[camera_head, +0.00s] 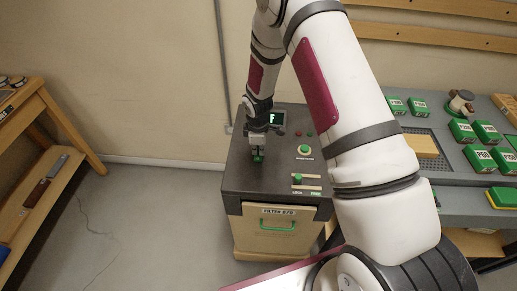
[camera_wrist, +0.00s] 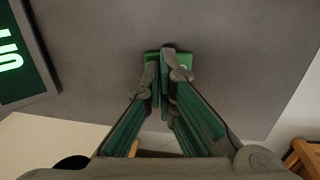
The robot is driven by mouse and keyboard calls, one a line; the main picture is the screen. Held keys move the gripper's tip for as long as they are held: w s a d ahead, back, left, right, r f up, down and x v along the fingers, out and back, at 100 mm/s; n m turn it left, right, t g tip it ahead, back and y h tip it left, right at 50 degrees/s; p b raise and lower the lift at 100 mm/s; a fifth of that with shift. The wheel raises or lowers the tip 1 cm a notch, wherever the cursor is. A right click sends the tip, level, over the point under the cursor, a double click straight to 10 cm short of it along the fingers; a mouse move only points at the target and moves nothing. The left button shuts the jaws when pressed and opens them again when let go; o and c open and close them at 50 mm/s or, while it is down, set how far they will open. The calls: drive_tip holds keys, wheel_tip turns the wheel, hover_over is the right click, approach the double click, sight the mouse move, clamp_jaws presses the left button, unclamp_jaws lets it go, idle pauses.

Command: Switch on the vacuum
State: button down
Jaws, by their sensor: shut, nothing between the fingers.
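The vacuum appears to be the dark-topped cabinet (camera_head: 245,185) in the middle of the head view, with a drawer front marked FILTER below. My gripper (camera_head: 257,150) points down over the left part of its top. Its fingers are shut with nothing between them. A small green part (camera_head: 258,158) lies right under the fingertips; in the wrist view it shows as a green block (camera_wrist: 185,58) partly hidden behind my gripper (camera_wrist: 165,62). I cannot tell whether the fingertips touch it. A display (camera_head: 276,118) with green characters stands behind the gripper; it also shows in the wrist view (camera_wrist: 22,60).
The top also has a round green button (camera_head: 304,150), small red parts behind it and a slider with a green knob (camera_head: 297,178). A bench (camera_head: 455,205) with green boxes stands at right. A wooden table (camera_head: 50,130) stands at left, with clear floor between.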

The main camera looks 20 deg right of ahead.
drive_tip(key=shift+w+d+f+g+b, duration=0.15)
drive_tip(key=shift+w+f+g+b, duration=0.3)
drive_tip(key=shift+b, duration=1.05)
drive_tip(key=shift+f, duration=0.15)
drive_tip(key=shift+d+b, duration=0.1)
drive_tip(key=shift+b, duration=0.25)
drive_tip(key=shift+s, duration=0.25)
